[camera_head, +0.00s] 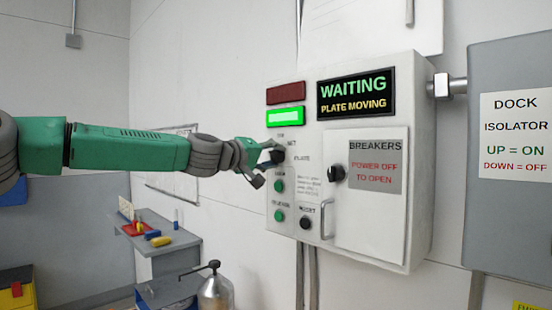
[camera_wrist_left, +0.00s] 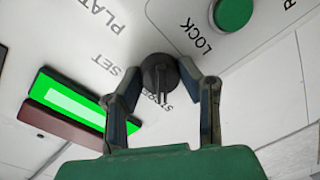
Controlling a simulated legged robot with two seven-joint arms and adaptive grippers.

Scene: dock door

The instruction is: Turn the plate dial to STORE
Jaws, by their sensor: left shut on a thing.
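The plate dial (camera_wrist_left: 160,75) is a dark round knob on the white control panel (camera_head: 310,185), with SET, PLATE and STORE printed around it. My left gripper (camera_head: 268,168) reaches the panel from the left. In the left wrist view, its two fingers (camera_wrist_left: 161,80) are shut on the dial from both sides. The dial's ridge points down in that view, towards the partly covered STORE lettering; its exact setting is hard to tell. The display (camera_head: 356,95) reads WAITING, PLATE MOVING. My right gripper is out of view.
The green lamp (camera_head: 285,117) is lit and the red lamp (camera_head: 286,93) is dark. Green buttons (camera_head: 279,186) sit below the dial. The breaker door (camera_head: 370,220) is closed. A grey isolator box (camera_head: 510,220) is at right. A bench (camera_head: 160,245) stands lower left.

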